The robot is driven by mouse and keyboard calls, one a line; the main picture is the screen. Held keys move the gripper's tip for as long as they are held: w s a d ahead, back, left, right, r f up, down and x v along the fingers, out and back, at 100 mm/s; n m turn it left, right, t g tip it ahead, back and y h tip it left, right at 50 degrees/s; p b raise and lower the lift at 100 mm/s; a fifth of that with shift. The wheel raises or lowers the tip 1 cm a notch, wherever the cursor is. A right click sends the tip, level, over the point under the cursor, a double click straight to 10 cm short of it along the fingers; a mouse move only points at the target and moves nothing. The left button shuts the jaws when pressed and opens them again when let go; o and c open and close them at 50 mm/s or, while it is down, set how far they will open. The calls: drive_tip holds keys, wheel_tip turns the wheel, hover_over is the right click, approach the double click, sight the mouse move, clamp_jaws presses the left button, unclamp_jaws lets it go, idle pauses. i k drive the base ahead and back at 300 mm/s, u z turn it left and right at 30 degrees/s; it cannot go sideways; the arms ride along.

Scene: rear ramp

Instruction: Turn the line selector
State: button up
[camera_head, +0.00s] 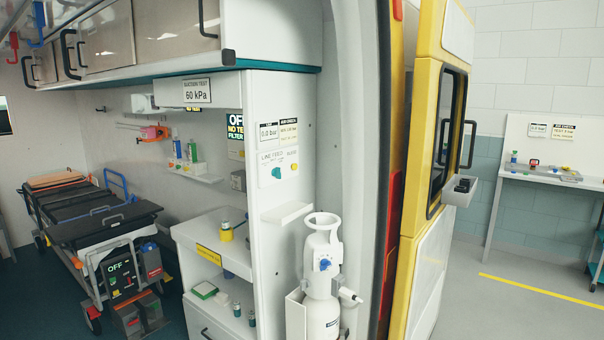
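A white panel (279,165) on the end wall of the ambulance cabinet carries small print that seems to read "LINE FEED". A teal knob (276,171) sits on its lower left, and a small orange-yellow piece (294,167) sits to its right. The knob looks like the line selector, but its pointer direction is too small to tell. Above the panel are two small readouts, the left one (268,131) seeming to show 0.0 bar. My gripper is not in view.
A small white shelf (287,212) juts out below the panel. A white cylinder with a blue-knobbed valve (325,264) stands below it. The open yellow door (432,160) is to the right. A stretcher (95,230) is inside at left.

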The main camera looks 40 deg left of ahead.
sight(277, 172)
drive_tip(key=k, duration=0.2)
drive_tip(key=u, duration=0.9)
